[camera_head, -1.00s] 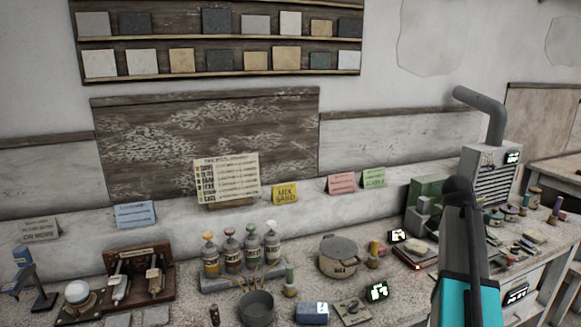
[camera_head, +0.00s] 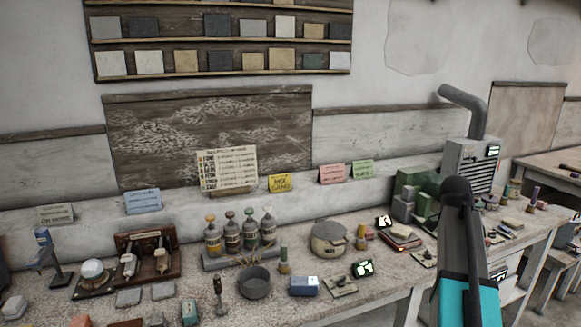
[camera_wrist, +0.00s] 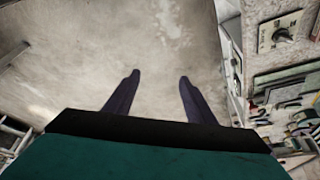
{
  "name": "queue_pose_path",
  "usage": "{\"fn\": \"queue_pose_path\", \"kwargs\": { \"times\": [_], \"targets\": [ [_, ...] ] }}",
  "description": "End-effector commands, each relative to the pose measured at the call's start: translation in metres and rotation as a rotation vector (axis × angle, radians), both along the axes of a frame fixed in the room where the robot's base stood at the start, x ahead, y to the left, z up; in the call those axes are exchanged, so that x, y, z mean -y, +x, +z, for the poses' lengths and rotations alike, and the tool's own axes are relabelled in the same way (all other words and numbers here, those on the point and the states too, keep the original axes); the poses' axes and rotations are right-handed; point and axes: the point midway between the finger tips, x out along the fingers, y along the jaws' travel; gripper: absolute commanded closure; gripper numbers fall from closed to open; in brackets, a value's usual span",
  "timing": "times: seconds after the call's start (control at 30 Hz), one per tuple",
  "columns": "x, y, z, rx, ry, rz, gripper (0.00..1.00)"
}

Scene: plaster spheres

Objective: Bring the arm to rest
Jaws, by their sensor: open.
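My gripper (camera_wrist: 159,82) shows in the wrist view with its two dark fingers spread apart and nothing between them. Beyond the fingers is a bare, pale, stained surface. In the head view my arm, dark grey with a teal section, rises at the lower right in front of the workbench (camera_head: 385,290). The fingers themselves are not visible in the head view.
The bench holds a dark bowl (camera_head: 254,284), a round lidded pot (camera_head: 328,238), several bottles in a rack (camera_head: 232,257) and a blue box (camera_head: 304,285). A grey machine with a pipe (camera_head: 470,165) stands behind my arm. Tool racks line the wrist view's right edge.

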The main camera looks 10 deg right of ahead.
Motion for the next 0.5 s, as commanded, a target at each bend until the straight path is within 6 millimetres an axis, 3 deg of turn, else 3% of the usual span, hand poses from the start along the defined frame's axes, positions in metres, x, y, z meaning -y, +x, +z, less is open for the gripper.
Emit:
{"fn": "queue_pose_path", "kwargs": {
  "times": [0.27, 0.5],
  "targets": [
    [-0.012, 0.009, -0.002, -0.003, 0.002, 0.021, 0.50],
    [-0.028, 0.018, -0.024, -0.032, 0.017, 0.049, 0.50]
  ]
}}
